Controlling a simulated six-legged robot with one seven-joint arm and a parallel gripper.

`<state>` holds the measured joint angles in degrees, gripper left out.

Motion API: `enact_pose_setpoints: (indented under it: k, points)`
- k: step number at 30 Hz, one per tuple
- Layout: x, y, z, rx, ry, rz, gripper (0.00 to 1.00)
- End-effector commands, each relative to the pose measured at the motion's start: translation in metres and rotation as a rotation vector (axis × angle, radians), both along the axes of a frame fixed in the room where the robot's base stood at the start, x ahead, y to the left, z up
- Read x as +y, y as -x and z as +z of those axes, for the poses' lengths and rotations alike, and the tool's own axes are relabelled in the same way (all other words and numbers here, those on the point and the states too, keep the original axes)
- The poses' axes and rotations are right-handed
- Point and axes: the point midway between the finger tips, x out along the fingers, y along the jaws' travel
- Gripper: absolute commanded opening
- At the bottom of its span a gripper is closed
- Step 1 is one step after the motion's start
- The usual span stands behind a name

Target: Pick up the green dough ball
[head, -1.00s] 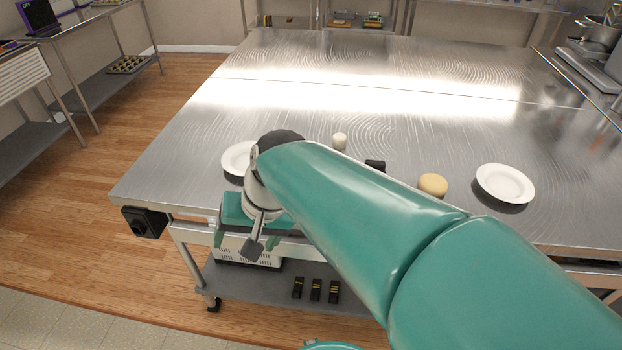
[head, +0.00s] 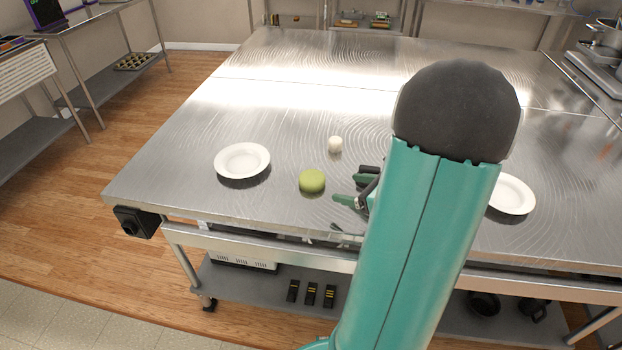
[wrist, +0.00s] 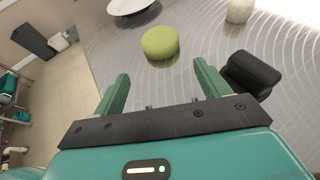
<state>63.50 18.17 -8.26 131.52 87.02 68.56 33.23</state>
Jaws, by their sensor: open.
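The green dough ball (head: 312,181) sits on the steel table, right of and a little nearer than the left white plate. In the wrist view the green ball (wrist: 160,42) is a squat round lump beyond my fingertips, roughly centred between them. My gripper (wrist: 161,72) is open and empty, with its two teal fingers apart. In the head view my gripper (head: 346,190) is just right of the ball, with the fingers pointing left towards it. A small gap shows between fingers and ball. My arm hides part of the gripper in the head view.
A black block (wrist: 250,75) lies close beside my right finger in the wrist view. A small white ball (head: 335,144) is behind the green one. White plates stand left (head: 242,160) and right (head: 513,195). The table's front edge is near.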

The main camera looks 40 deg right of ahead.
Motion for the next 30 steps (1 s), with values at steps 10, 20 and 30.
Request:
enact_pose_setpoints:
  k: [10, 20, 30]
  points:
    - [0.008, -0.055, -0.023, 0.002, 0.002, 0.005, 0.75]
    - [0.012, -0.084, -0.032, 0.001, 0.003, 0.007, 0.75]
    - [0.015, -0.107, -0.041, 0.001, 0.003, 0.003, 0.75]
